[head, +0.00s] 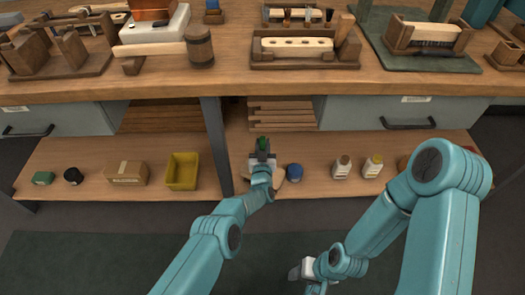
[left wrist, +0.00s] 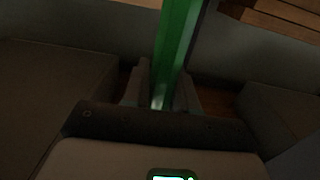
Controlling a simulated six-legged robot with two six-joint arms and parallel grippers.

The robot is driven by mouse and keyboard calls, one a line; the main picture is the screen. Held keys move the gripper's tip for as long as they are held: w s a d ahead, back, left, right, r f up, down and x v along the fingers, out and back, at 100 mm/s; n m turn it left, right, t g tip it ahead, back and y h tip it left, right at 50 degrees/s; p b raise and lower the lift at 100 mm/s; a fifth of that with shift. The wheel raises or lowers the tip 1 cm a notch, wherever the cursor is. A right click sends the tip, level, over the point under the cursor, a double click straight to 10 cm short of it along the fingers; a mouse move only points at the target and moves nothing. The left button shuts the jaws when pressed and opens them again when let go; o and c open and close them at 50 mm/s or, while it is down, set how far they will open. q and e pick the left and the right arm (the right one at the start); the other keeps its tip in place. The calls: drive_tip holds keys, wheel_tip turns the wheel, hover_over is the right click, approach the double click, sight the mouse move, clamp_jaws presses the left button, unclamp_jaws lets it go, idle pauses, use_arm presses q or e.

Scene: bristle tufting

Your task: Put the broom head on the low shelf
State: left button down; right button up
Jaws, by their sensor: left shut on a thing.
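My left gripper (head: 263,155) is over the low shelf (head: 318,186), right of the dark upright post. It is shut on a narrow green thing (head: 263,143), which also shows as a green bar between the fingers in the left wrist view (left wrist: 178,45). I cannot tell whether this is part of the broom head. A pale wooden piece (head: 278,180) shows partly behind my left wrist, low at the shelf; its shape is mostly hidden. My right gripper (head: 297,271) is low in front of the shelf, over the floor, and its fingers are unclear.
The low shelf holds a blue round container (head: 294,172), two pale bottles (head: 342,167), a yellow bin (head: 182,171) and a cardboard box (head: 126,173). Stacked wooden slats (head: 281,114) lie behind. The bench top (head: 225,80) overhangs with drawers (head: 405,112) beneath.

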use_arm(q)
drive_tip(key=shift+w+f, duration=0.1)
drive_tip(key=shift+f, duration=0.3)
drive_tip(key=shift+r, duration=0.2)
drive_tip(key=shift+f, duration=0.2)
drive_tip(key=c, duration=0.9)
unclamp_jaws()
use_arm(e)
drive_tip(key=shift+w+d+f, duration=0.1)
drive_tip(key=shift+f, duration=0.3)
